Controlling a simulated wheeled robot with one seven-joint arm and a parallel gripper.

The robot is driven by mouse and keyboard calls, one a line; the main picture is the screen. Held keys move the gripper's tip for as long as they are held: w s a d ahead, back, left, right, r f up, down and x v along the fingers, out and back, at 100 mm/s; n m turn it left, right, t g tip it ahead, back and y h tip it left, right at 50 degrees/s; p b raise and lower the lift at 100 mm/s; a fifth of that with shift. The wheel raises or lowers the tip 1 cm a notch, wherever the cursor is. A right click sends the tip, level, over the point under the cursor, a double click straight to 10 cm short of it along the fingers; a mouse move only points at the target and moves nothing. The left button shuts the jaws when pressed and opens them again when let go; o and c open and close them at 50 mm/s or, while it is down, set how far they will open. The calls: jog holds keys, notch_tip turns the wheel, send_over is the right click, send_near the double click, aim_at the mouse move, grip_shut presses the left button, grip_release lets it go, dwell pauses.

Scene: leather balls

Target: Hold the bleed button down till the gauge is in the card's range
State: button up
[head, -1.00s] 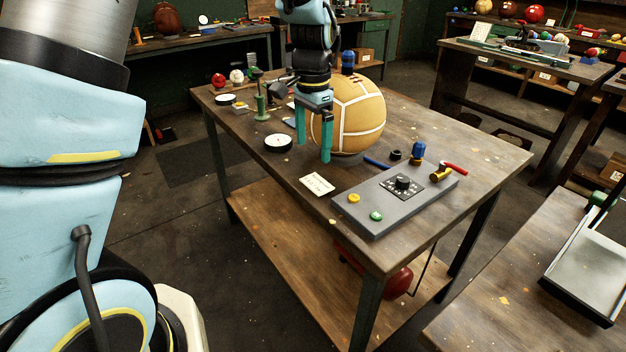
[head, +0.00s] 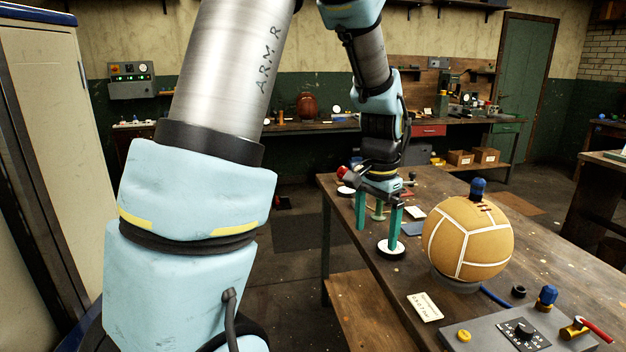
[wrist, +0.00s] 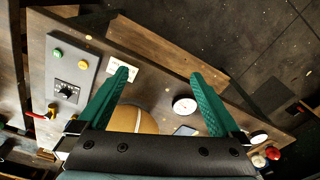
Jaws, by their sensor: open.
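My gripper (head: 377,232) is open and empty, fingers pointing down, over the table left of the tan ball (head: 467,240). In the wrist view its fingers (wrist: 160,76) are spread wide. A round white-faced gauge (head: 391,250) lies on the table by the right fingertip; it also shows in the wrist view (wrist: 185,104). Its reading is too small to tell. The cream card (head: 425,306) lies in front of the ball, its writing unreadable. The grey panel (wrist: 88,46) carries a green button (wrist: 57,52), a yellow button (wrist: 83,67) and a black knob (wrist: 66,91). I cannot tell which button is the bleed.
A second white dial (wrist: 258,138) lies farther along the table (head: 560,240). A blue fitting (head: 546,297) and a red-handled brass valve (head: 575,329) stand at the panel's back end. The ball stands between my gripper and these. Floor is open to the table's left.

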jog(key=s+a+f+n, duration=0.1)
jog(key=s+a+n, duration=0.2)
jog(key=a, duration=0.7)
jog(key=s+a+f+n+t+b, duration=0.1)
jog(key=s+a+n, duration=0.2)
jog(key=a+n, duration=0.4)
jog(key=a, duration=0.4)
jog(key=shift+a, duration=0.25)
